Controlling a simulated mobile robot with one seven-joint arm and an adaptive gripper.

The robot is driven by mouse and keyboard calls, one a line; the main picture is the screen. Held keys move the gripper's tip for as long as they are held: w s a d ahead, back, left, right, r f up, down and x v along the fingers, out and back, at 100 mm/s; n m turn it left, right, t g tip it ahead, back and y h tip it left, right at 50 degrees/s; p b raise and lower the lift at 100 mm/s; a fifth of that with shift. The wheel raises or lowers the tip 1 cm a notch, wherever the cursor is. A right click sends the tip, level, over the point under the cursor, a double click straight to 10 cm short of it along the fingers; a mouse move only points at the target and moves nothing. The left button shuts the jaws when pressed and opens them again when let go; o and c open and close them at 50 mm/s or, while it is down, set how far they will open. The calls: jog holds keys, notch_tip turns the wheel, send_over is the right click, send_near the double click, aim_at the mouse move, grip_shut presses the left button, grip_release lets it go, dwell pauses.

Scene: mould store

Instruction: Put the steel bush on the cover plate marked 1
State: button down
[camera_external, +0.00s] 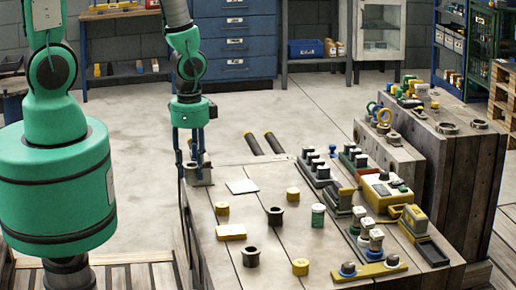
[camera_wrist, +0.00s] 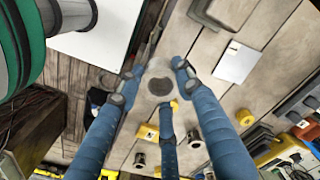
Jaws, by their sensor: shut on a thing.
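My gripper (camera_external: 194,160) is low over the left end of the workbench, pointing down. In the wrist view its blue fingers (camera_wrist: 157,88) close around a dark round thing (camera_wrist: 160,86); I cannot tell for sure that it is the steel bush. A flat whitish plate (camera_external: 242,186) lies right of the gripper, also seen in the wrist view (camera_wrist: 237,62). A yellow plate (camera_external: 230,232) lies nearer the camera. I can read no number on either plate. Two dark hollow flanged bushes (camera_external: 274,214) (camera_external: 251,257) stand on the bench.
Small yellow cylinders (camera_external: 292,194) and a green one (camera_external: 318,215) stand on the bench (camera_external: 205,240). A yellow box (camera_external: 385,190) and racks of dark parts (camera_external: 316,167) crowd its right side. A grey bracket (camera_wrist: 215,10) is beyond the fingers. Bare bench surrounds the whitish plate.

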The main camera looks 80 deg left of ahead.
jog(key=shift+s+a, duration=0.5)
jog(key=shift+a, duration=0.35)
jog(key=b, duration=0.2)
send_over(242, 186)
jog(key=shift+d+f, duration=0.15)
jog(key=shift+f, duration=0.6)
jog(key=shift+f+b, duration=0.35)
jog(key=shift+f, duration=1.4)
jog(key=shift+f, duration=0.15)
jog(key=c, duration=1.2)
grip_release()
